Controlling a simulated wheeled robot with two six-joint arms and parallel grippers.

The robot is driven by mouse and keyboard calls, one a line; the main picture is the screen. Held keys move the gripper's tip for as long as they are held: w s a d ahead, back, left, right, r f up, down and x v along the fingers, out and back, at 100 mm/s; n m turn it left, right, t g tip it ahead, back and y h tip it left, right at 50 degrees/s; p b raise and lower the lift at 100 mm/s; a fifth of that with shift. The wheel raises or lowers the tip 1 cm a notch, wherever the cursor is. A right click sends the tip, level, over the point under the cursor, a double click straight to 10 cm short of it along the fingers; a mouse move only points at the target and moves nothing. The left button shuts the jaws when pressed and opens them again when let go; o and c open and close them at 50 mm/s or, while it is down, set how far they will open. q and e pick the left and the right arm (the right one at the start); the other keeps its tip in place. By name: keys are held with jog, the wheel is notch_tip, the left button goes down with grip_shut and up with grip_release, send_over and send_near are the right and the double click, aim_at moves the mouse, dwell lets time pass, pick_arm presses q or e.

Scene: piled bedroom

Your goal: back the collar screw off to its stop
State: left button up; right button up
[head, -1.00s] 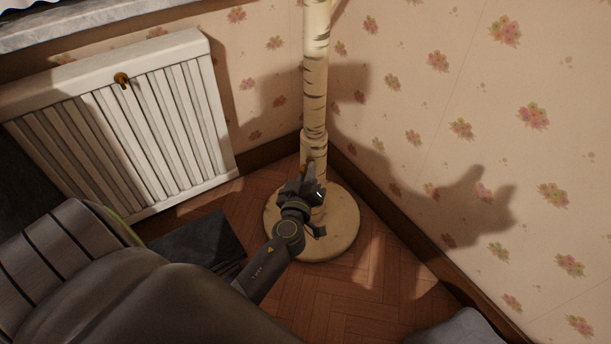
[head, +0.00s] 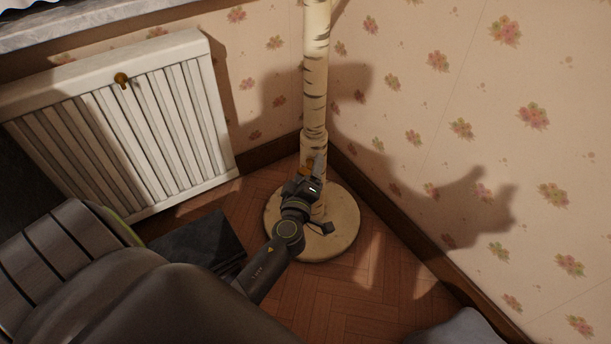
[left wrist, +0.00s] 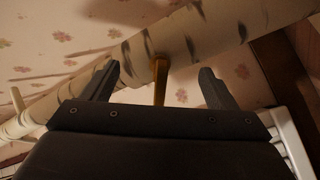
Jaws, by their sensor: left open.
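The collar screw (head: 305,169) is a small brass-coloured piece on the collar (head: 314,146) of a birch-patterned pole. In the left wrist view the screw (left wrist: 160,80) stands out from the pole (left wrist: 205,35), with a wider head near the pole and a thin stem toward me. My left gripper (head: 312,172) is at the screw in the head view. In the left wrist view the gripper (left wrist: 158,84) is open, one finger on each side of the screw with a gap to both. My right gripper is not in view.
The pole rises from a round pale base (head: 345,225) in the room corner. A dark flat box (head: 200,245) lies on the parquet. Flowered walls (head: 480,120) close in behind and to the right.

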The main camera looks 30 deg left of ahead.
pick_arm(q)
jog(key=o, duration=0.4)
jog(key=b+v, duration=0.2)
jog(key=v, duration=0.5)
jog(key=shift+b, duration=0.3)
